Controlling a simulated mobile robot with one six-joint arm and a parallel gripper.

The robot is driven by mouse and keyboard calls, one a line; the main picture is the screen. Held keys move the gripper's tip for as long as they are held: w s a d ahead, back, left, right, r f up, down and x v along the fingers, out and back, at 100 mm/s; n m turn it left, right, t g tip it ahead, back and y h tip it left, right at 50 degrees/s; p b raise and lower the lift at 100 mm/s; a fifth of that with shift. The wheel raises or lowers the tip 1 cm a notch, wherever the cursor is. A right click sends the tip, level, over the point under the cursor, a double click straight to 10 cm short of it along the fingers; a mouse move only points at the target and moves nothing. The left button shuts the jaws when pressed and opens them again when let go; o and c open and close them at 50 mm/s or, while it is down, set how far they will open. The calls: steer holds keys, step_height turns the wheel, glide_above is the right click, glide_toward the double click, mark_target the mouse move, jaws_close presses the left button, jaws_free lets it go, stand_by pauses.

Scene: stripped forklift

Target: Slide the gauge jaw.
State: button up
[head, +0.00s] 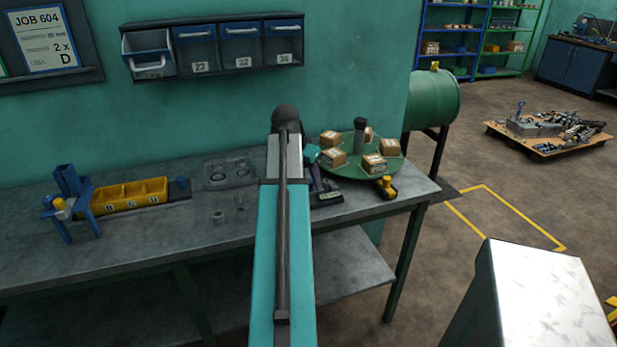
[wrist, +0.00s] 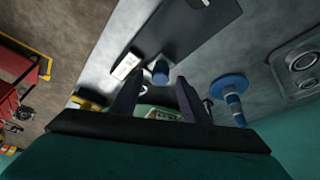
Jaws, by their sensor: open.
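What looks like the gauge is a long dark plate (wrist: 195,30) on the bench in the wrist view. A white label (wrist: 125,66) and a short blue cylinder (wrist: 161,72) are close to its lower end. I cannot tell which part is the sliding jaw. In the head view a dark base (head: 327,196) with a pale label shows beside my arm, partly hidden. My gripper (wrist: 157,88) is open, with its two dark fingers pointing toward the blue cylinder and nothing seen between them. In the head view my arm hides most of my gripper (head: 317,178).
Left are a clear tray (head: 230,172), small grey cylinders (head: 218,216) and a yellow bin (head: 130,194). A blue disc-based piece (wrist: 231,92) stands near my right finger.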

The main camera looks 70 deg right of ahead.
steer(key=shift+d+f, duration=0.15)
steer(key=shift+f, duration=0.2)
jaws_close()
